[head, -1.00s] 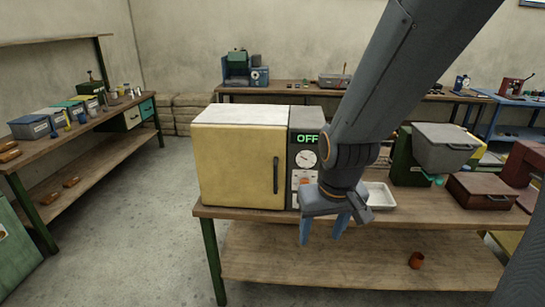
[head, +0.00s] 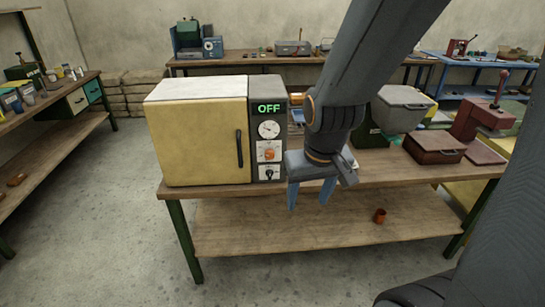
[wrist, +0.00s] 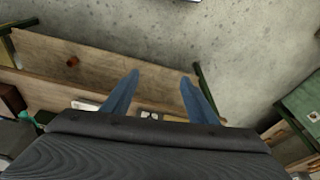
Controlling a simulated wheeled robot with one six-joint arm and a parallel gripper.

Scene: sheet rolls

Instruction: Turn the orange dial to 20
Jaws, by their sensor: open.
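The orange dial (head: 269,155) is on the grey control panel (head: 268,95) at the right side of a yellow oven (head: 199,135) on the workbench. Above it are a round white gauge (head: 268,129) and a green display reading OFF (head: 269,108). Below it is a dark knob (head: 269,175). The dial's scale numbers are too small to read. My gripper (head: 310,196) points down with its blue fingers apart and empty, to the right of the panel and lower than the dial, touching nothing visible. In the wrist view, the open fingers (wrist: 158,96) show over the bench and floor.
Concrete floor (head: 90,230) is open in front and to the left.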

